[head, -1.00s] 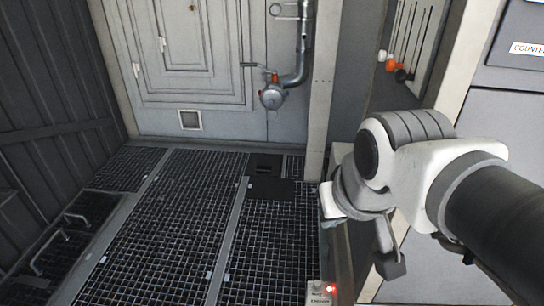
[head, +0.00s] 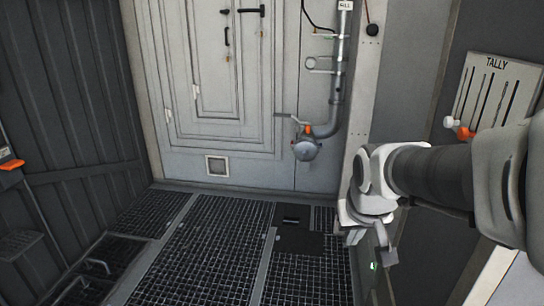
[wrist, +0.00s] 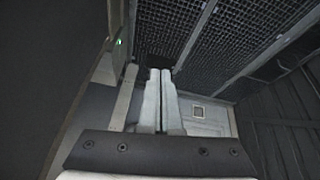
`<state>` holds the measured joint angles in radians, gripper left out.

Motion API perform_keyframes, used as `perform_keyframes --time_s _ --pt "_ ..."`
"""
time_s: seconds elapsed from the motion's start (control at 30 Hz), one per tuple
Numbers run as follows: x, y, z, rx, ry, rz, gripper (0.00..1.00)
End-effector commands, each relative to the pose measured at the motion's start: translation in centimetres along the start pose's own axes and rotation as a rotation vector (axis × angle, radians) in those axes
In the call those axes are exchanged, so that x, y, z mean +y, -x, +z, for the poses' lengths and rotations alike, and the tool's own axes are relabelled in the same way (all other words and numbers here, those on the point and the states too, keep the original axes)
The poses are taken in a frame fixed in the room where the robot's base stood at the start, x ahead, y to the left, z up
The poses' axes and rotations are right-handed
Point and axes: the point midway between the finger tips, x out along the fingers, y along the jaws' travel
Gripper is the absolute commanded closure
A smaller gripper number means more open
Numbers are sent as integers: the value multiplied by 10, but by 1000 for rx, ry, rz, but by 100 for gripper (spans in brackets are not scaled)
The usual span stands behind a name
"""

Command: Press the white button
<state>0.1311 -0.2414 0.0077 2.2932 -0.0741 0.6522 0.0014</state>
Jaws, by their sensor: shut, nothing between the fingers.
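My gripper (head: 388,258) points downward at the right in the head view, beside the pale post. In the wrist view its two pale fingers (wrist: 159,75) are together, with nothing between them. A small green light (head: 374,266) shows just left of the fingers in the head view, and a green light also shows at upper left in the wrist view (wrist: 118,41).
An orange knob (head: 465,134) is next to the white one. A valve with a pipe (head: 306,149) is on the back wall. Dark floor grating (head: 205,240) lies open to the left, with metal handles (head: 97,265) at lower left.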

Motion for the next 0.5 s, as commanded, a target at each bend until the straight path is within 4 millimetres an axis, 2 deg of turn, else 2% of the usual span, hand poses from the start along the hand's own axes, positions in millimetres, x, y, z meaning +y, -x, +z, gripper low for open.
perform_keyframes --time_s 0.2,0.5 --pt "20 -44 -28 -29 -15 25 100" --pt "49 -114 -53 -59 -32 46 100"
